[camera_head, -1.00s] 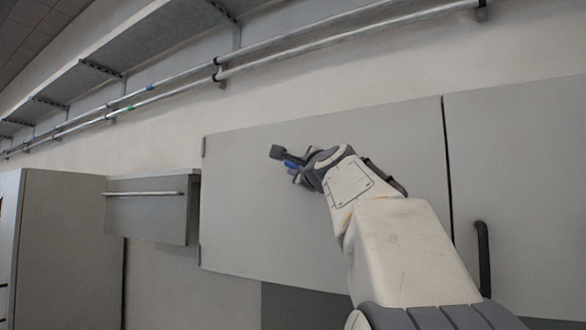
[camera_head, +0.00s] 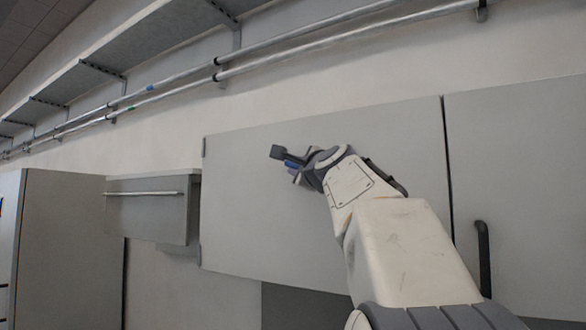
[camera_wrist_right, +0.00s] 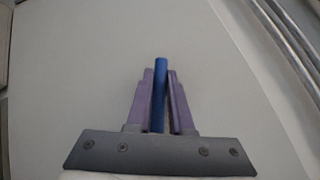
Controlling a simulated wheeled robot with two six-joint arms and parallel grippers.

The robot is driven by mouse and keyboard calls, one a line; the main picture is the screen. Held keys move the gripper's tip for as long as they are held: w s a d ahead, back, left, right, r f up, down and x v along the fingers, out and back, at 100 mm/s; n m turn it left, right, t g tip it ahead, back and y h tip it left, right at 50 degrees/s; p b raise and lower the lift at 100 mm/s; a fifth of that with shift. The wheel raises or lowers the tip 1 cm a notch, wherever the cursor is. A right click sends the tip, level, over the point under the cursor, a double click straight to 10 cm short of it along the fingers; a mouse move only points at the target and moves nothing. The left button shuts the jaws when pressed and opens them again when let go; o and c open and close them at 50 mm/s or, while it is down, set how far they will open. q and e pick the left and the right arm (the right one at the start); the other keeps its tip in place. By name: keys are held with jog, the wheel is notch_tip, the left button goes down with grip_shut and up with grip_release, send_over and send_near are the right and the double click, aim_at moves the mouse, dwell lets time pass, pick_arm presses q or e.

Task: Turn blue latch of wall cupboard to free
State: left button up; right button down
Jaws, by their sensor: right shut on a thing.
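The blue latch (camera_wrist_right: 160,75) stands between the two purple fingers of my right gripper (camera_wrist_right: 159,100) in the right wrist view, its tip reaching past them. The right gripper is shut on it. In the head view a small bit of the blue latch (camera_head: 292,164) shows at the right gripper (camera_head: 294,166), against the grey door of the wall cupboard (camera_head: 250,220). My wrist and forearm hide part of the door. The latch's mount is hidden. My left gripper does not show.
A second cupboard door (camera_head: 520,150) with a dark handle (camera_head: 483,255) is at the right. Metal pipes (camera_head: 330,60) run along the wall above. A smaller grey cabinet with a bar (camera_head: 145,193) is at the left.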

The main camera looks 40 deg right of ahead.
jog(key=shift+w+f, duration=0.15)
jog(key=shift+f, duration=0.2)
jog(key=shift+f+b, duration=0.1)
jog(key=shift+b, duration=0.45)
jog(key=m+t+h+b, duration=0.1)
jog(key=m+h+b, duration=0.2)
jog(key=b, duration=0.3)
jog(key=m+t+h+b, duration=0.1)
jog(key=m+h+b, duration=0.3)
jog(key=m+b, duration=0.2)
jog(key=shift+d+b, duration=0.1)
jog(key=shift+b, duration=0.4)
jog(key=m+h, duration=0.1)
jog(key=m+g+h+b, duration=0.1)
jog(key=m, duration=0.1)
jog(key=m+h, duration=0.2)
jog(key=shift+r+g+b, duration=0.3)
jog(key=m+h, duration=0.1)
jog(key=m+g+h, duration=0.1)
jog(key=shift+s+r+m, duration=0.15)
jog(key=shift+s+m, duration=0.05)
jog(key=shift+m, duration=0.2)
jog(key=shift+s+r+m+g+h, duration=0.1)
jog(key=shift+r+m+g+h, duration=0.05)
jog(key=shift+m+g+h, duration=1.3)
jog(key=shift+m, duration=0.45)
jog(key=c, duration=0.8)
grip_release()
jog(key=shift+s+g, duration=0.1)
jog(key=shift+g, duration=0.15)
